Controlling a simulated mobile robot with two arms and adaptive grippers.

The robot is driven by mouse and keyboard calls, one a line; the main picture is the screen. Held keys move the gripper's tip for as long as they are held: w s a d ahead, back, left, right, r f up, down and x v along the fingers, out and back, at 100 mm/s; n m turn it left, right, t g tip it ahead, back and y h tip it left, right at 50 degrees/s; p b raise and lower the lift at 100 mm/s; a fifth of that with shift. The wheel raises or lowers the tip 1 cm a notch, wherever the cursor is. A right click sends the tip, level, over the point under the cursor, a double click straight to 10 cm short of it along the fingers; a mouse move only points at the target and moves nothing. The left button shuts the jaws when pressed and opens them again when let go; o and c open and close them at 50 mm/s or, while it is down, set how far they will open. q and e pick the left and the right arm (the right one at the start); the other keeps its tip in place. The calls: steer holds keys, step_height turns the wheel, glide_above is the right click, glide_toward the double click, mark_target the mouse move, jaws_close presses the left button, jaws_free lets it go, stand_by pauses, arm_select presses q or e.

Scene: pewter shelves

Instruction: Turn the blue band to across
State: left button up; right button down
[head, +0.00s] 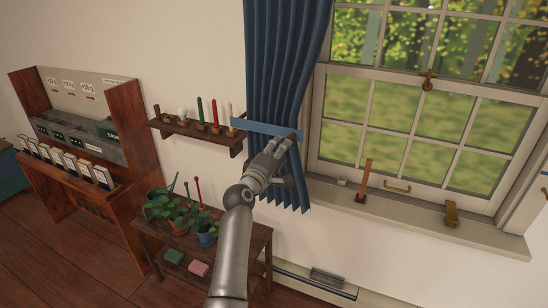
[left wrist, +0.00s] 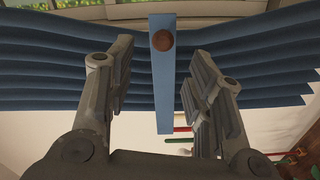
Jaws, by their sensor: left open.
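The blue band (head: 265,127) is a flat, light blue strip in front of the dark blue curtain (head: 284,60). In the head view it lies nearly level, its left end reaching past the curtain's left edge. In the left wrist view the band (left wrist: 165,90) shows a round brown knob (left wrist: 162,40) near one end. My left gripper (head: 279,144) is just below the band's right part. Its jaws (left wrist: 155,90) are open on either side of the band, with a visible gap on both sides. My right gripper is out of view.
A small wall shelf (head: 195,134) with several candle-like pegs is close to the band's left end. The window sill (head: 420,212) at right holds an orange-handled lever (head: 364,180) and a brass piece (head: 452,214). A plant table (head: 250,240) stands below.

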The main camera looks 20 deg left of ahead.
arm_select(q)
steer(key=shift+s+a, duration=0.15)
steer(key=shift+s, duration=1.35)
